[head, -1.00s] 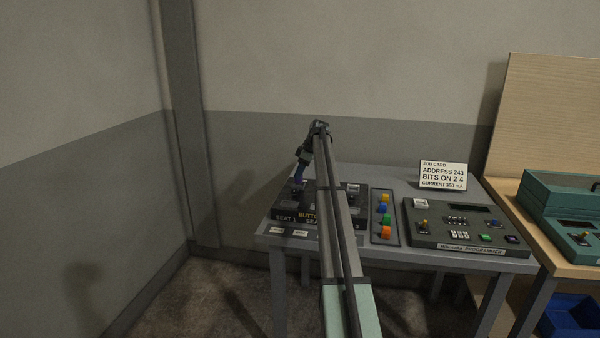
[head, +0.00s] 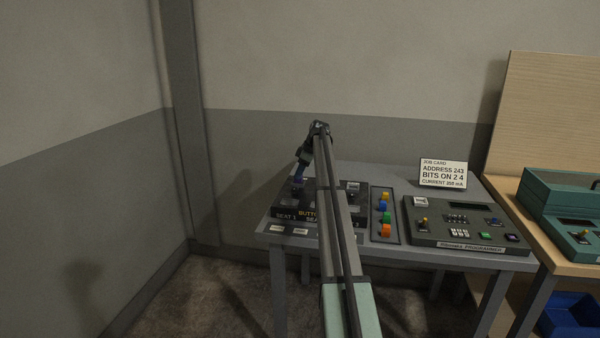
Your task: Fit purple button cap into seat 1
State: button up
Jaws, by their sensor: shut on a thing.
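My gripper (head: 297,188) is at the left part of the black button panel (head: 282,213), over the seat labelled SEAT 1. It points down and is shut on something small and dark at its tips. I cannot make out the purple cap's colour or shape there. I cannot tell whether the held piece touches the seat. My own arm crosses the panel and hides its middle, including part of the BUTTON label.
A tray (head: 374,228) with several coloured caps, yellow, blue, green and orange, lies right of the panel. Beyond it is a programmer console (head: 470,240). A job card (head: 443,174) stands behind. A wooden bench (head: 530,200) is at the right.

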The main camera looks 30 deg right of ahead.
jog(key=shift+f, duration=0.5)
dwell(0.6)
jog(key=o, duration=1.1)
jog(key=v, duration=1.3)
jog(key=shift+r, duration=0.4)
jog(key=shift+s+d, duration=0.1)
